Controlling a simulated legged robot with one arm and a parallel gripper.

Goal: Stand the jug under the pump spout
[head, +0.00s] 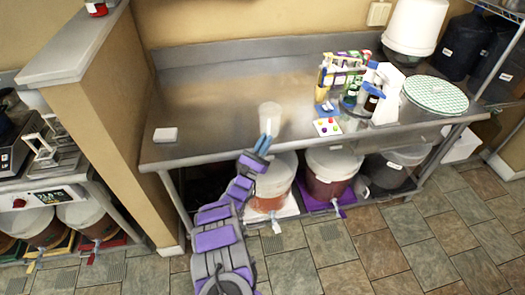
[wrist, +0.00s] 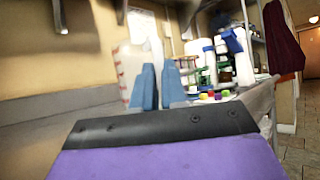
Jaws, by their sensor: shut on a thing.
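The jug (head: 270,115) is a pale, translucent container, upright over the front middle of the steel table. In the wrist view, the jug (wrist: 127,66) shows red marks on its side. My gripper (head: 263,143) has blue fingers and is at the jug's near side; in the wrist view my gripper (wrist: 160,88) is shut on the jug's handle. I cannot tell whether the jug's base touches the table.
The steel table (head: 205,105) is clear on the left except for a small white block (head: 165,134). A green checked round mat (head: 435,95) lies at right. Buckets (head: 330,170) stand below.

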